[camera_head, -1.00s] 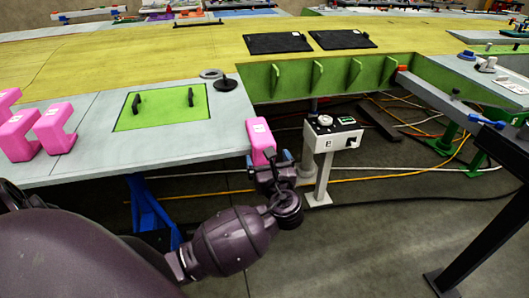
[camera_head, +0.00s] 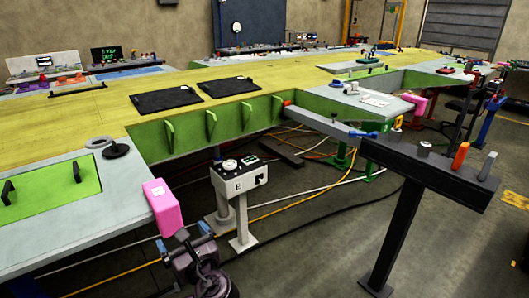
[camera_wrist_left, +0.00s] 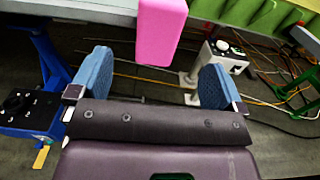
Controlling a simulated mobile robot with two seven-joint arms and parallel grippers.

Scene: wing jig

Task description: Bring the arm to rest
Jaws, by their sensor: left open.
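My left gripper (camera_head: 186,240) is low at the left of the head view, just below and in front of a pink block (camera_head: 163,206) on the edge of the grey jig surface. In the left wrist view its two blue fingers stand wide apart, with nothing in the gap between them (camera_wrist_left: 155,82). The pink block (camera_wrist_left: 160,32) hangs from the edge beyond the fingers, apart from them. Most of my left arm is cut off by the bottom of the head view. My right gripper is not in view.
A grey control box (camera_head: 238,180) on a post stands right of the gripper. Cables cross the floor behind it. A dark bench (camera_head: 430,170) with tools is at the right. A blue stand (camera_wrist_left: 45,75) is at left in the wrist view. Open floor (camera_head: 300,250) lies in front.

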